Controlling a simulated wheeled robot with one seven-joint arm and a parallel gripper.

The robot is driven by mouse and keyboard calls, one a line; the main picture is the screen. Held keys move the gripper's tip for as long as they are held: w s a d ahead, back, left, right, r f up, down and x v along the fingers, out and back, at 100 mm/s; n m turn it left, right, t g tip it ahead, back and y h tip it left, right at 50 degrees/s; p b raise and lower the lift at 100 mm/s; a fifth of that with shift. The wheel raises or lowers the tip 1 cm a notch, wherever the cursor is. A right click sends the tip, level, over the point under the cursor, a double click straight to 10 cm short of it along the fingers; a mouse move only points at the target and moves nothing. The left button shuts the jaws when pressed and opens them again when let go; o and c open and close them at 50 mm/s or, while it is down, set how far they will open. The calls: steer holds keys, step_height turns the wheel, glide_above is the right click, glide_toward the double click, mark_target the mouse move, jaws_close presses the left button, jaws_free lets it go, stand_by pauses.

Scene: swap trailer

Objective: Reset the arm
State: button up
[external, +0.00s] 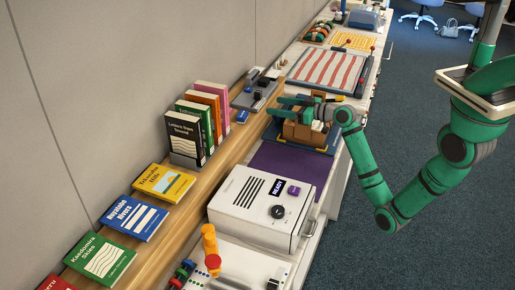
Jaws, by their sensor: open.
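My green arm reaches in from the right in the external view. My gripper (290,106) is open, with its fingers pointing left above a brown wooden block-like object (300,131). That object stands on a dark blue tray (318,148) on the long counter. I see nothing between the fingers, but whether they touch the brown object cannot be told from this angle. Part of the brown object is hidden behind the fingers and wrist.
Left of my gripper, upright books (186,128) stand on a wooden shelf (214,164), with flat books nearer. A white box (260,205) with a dial and a purple mat (287,171) lie nearer. A striped panel (330,69) is beyond. The floor (410,250) at right is open.

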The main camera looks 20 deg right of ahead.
steer(key=s+d+f+m+t+h, duration=0.2)
steer(key=s+d+f+m+h, duration=0.2)
steer(key=s+d+f, duration=0.45)
steer(key=s+d+f+m+t+h, duration=0.35)
steer(key=s+d+f, duration=0.25)
steer(key=s+d, duration=0.5)
steer(key=s+d+f+g+h, duration=0.1)
steer(key=s+d, duration=0.1)
steer(key=s, duration=1)
steer(key=s+d+f+g+h, duration=0.1)
steer(key=s+d+h, duration=0.1)
steer(key=s, duration=1.1)
steer(key=shift+f+g, duration=0.25)
steer(key=shift+g, duration=0.1)
steer(key=shift+d+m, duration=0.1)
steer(key=shift+m, duration=0.15)
